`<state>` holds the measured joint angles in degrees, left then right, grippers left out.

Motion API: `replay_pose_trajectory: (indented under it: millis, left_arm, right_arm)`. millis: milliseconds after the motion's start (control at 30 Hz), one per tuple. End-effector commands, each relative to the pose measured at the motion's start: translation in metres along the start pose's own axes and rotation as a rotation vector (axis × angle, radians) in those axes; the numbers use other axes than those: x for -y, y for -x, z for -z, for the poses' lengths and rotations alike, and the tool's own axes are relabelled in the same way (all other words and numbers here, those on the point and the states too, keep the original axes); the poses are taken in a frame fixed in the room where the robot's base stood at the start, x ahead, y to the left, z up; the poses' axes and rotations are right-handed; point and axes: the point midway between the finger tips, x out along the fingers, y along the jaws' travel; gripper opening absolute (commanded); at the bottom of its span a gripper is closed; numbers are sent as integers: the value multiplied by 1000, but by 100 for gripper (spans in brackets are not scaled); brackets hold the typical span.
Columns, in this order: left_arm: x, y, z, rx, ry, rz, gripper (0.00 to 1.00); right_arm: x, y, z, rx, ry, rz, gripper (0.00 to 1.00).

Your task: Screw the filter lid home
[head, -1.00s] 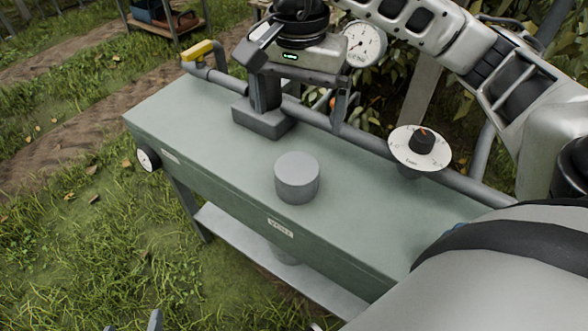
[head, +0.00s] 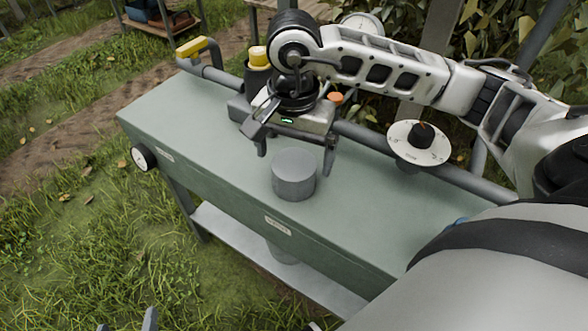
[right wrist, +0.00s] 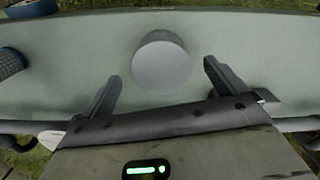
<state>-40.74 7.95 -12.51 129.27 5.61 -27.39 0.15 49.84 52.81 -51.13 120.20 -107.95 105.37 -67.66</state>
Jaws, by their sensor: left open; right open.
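The filter lid (head: 294,174) is a plain grey cylinder standing upright on the green bench top. It also shows in the right wrist view (right wrist: 161,65). My right gripper (head: 296,156) is open and empty just behind the lid, with one finger toward each side. In the right wrist view my right gripper (right wrist: 161,74) has its fingertips at the near edge of the lid, apart from it. Its height over the bench is hard to tell. My left gripper (head: 127,322) shows only its two spread fingertips at the bottom edge, away from the bench.
A pipe with a yellow-handled valve (head: 192,47) runs along the bench's back edge. A white dial with a black knob (head: 421,136) stands at the right. A yellow-topped post (head: 258,57) and an orange button (head: 336,98) are behind my right gripper. The bench's left part is clear.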

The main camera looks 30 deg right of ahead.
Motion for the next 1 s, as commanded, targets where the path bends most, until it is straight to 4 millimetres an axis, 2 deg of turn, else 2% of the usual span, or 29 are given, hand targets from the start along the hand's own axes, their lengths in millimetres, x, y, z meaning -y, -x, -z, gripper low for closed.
replay_pose_trajectory:
  millis: [67, 400, 800, 967, 1000]
  left_arm:
    - [0, 0, -1, 2, -1, 0, 68]
    - [0, -1, -5, 12, 0, 0, 68]
    - [1, -1, -5, 12, -1, 0, 68]
    - [1, -1, -4, 9, -1, 0, 68]
    - [0, 0, -3, 8, -1, 0, 68]
  right_arm:
    - [0, -3, 0, 1, -1, -2, 97]
    - [0, -48, -1, 2, -1, -2, 97]
    - [1, -52, -1, 0, 0, 0, 97]
    - [1, -52, -1, 0, 0, 0, 52]
    - [1, -52, -1, 0, 0, 0, 48]
